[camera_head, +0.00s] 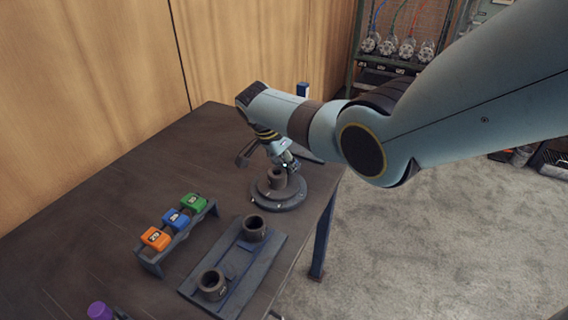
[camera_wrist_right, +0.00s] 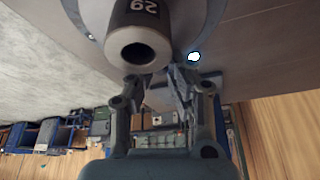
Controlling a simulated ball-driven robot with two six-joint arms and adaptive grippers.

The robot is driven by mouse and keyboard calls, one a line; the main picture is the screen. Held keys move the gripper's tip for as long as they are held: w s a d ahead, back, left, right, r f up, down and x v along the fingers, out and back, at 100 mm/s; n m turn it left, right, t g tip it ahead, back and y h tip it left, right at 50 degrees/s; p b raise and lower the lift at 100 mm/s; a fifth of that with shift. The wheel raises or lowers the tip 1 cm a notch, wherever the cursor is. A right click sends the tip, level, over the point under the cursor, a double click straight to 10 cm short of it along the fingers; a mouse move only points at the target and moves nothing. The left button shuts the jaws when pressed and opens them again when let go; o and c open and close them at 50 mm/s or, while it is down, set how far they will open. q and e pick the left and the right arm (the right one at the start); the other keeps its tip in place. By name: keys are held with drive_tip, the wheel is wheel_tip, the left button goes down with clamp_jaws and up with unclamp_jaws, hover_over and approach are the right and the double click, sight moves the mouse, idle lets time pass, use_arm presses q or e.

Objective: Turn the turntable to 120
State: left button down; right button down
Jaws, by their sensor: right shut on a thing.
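The turntable (camera_head: 291,199) is a round dark disc near the table's right edge, with a dark upright pipe (camera_head: 276,180) at its middle. In the right wrist view the pipe (camera_wrist_right: 137,45) has a pale open end and the marking 29, and the turntable's rim (camera_wrist_right: 213,18) curves behind it. My right gripper (camera_head: 286,163) reaches down to the turntable beside the pipe. In the right wrist view its fingers (camera_wrist_right: 165,88) are close together at the turntable, and the exact contact is hard to see. A small bright white spot (camera_wrist_right: 194,57) shows by the fingertips. My left gripper is out of view.
On the dark table (camera_head: 120,180), a rack (camera_head: 178,240) holds orange, blue and green blocks. A dark plate (camera_head: 233,265) with two short pipe sockets lies in front of the turntable. A purple object (camera_head: 99,311) is at the bottom edge. The table's left area is clear.

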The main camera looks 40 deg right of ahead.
drive_tip(key=shift+s+d+m+g+b, duration=0.1)
drive_tip(key=shift+s+m+g+b, duration=0.35)
drive_tip(key=shift+m, duration=0.65)
drive_tip(key=shift+s+m+g+b, duration=0.3)
drive_tip(key=shift+m+g, duration=0.15)
drive_tip(key=shift+m, duration=0.65)
drive_tip(key=shift+s+m, duration=0.1)
drive_tip(key=shift+m, duration=0.2)
drive_tip(key=shift+y, duration=0.3)
drive_tip(key=c, duration=1.2)
unclamp_jaws()
drive_tip(key=shift+c, duration=0.2)
drive_tip(key=shift+r, duration=0.25)
drive_tip(key=v, duration=1.1)
drive_tip(key=shift+a+r, duration=0.25)
drive_tip(key=shift+a, duration=0.05)
drive_tip(key=shift+f, duration=0.1)
